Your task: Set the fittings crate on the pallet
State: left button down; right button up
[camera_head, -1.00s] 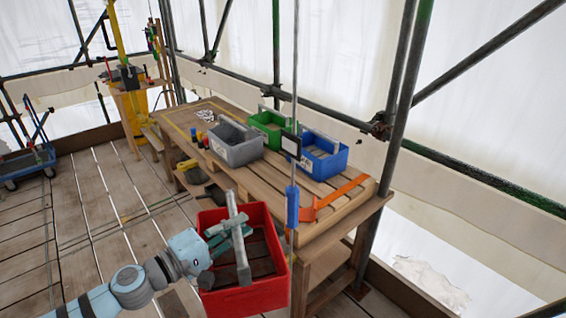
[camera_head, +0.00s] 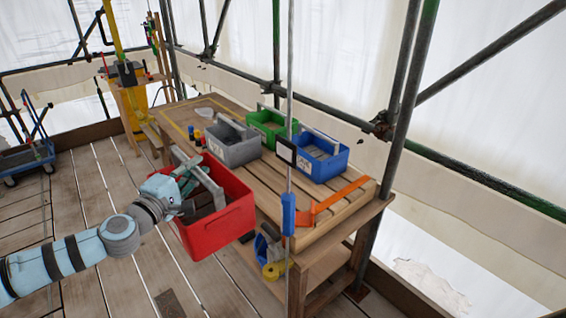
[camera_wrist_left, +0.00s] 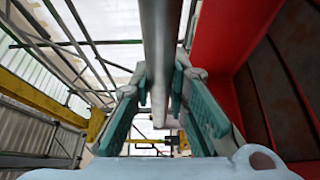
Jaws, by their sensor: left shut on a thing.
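My left gripper (camera_head: 187,178) is shut on the grey handle bar of the red crate (camera_head: 222,230). The bar (camera_wrist_left: 162,45) runs between its teal fingers in the left wrist view, with the red wall (camera_wrist_left: 218,38) on the right. The crate hangs tilted in front of the bench's near side, with dark contents inside. The slatted wooden pallet (camera_head: 265,184) lies on the bench, right of and behind the crate. Grey (camera_head: 238,152), green (camera_head: 266,134) and blue (camera_head: 322,168) crates stand on it. My right gripper is not in view.
A thin upright pole with a blue sleeve (camera_head: 289,215) stands at the pallet's near side. An orange strap (camera_head: 335,198) lies across the pallet's right end. Blue and yellow items (camera_head: 270,262) sit below the bench top. Scaffold tubes (camera_head: 408,75) rise behind.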

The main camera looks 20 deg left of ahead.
aim_at(271, 184)
jog(key=i, duration=1.3)
